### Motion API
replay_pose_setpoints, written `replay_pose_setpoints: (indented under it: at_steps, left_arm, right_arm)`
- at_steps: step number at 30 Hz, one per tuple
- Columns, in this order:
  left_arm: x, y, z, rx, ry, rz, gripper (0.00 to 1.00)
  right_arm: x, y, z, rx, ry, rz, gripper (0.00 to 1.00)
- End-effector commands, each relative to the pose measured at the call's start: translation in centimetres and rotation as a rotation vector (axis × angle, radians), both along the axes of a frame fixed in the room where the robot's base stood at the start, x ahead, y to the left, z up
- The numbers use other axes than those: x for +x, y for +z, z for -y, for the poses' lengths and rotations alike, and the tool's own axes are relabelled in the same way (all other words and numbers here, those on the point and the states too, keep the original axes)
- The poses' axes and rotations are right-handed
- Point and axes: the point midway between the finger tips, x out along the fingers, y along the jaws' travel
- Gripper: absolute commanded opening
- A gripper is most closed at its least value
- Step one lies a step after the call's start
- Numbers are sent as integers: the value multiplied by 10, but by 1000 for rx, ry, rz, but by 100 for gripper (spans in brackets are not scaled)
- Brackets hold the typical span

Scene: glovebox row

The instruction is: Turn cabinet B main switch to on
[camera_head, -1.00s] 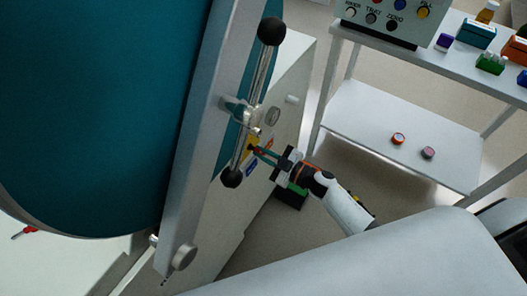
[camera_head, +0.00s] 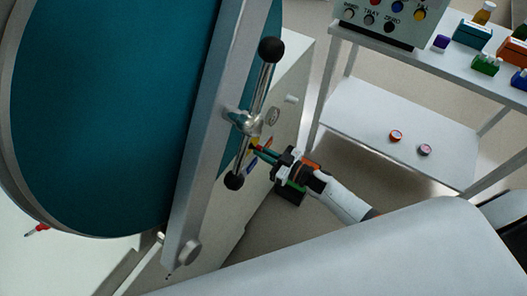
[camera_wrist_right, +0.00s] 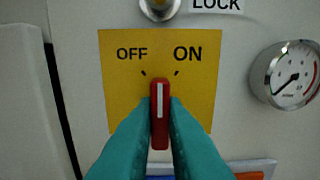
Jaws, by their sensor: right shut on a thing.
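The main switch is a red handle (camera_wrist_right: 160,85) with a white line, on a yellow plate (camera_wrist_right: 118,90) marked OFF and ON, in the right wrist view. The handle stands about upright, its line pointing between the OFF and ON marks. My right gripper (camera_wrist_right: 160,125) has its teal fingers closed on both sides of the handle. In the head view my right gripper (camera_head: 259,150) reaches in from the right to the cabinet front (camera_head: 222,215), beside the round door's long bar handle (camera_head: 262,90). The switch is mostly hidden there. My left gripper is not in view.
A round gauge (camera_wrist_right: 291,76) is right of the plate, and a LOCK label (camera_wrist_right: 216,4) is above it. The large teal door (camera_head: 100,110) stands at the left. A white shelf cart (camera_head: 375,120) with boxes and a control panel stands at the right.

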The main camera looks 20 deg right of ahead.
Motion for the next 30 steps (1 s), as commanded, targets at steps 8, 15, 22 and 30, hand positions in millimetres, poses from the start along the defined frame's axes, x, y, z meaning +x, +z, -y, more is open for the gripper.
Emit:
replay_pose_setpoints:
  at_steps: [8,15,22,30]
  left_arm:
    - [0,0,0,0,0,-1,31]
    - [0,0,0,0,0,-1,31]
    - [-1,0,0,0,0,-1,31]
    - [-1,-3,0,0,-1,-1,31]
  right_arm:
    - [0,0,0,0,0,0,16]
    - [0,0,0,-1,0,1,33]
    - [-4,-1,3,-2,0,0,33]
    - [-44,-2,34,-4,0,-3,33]
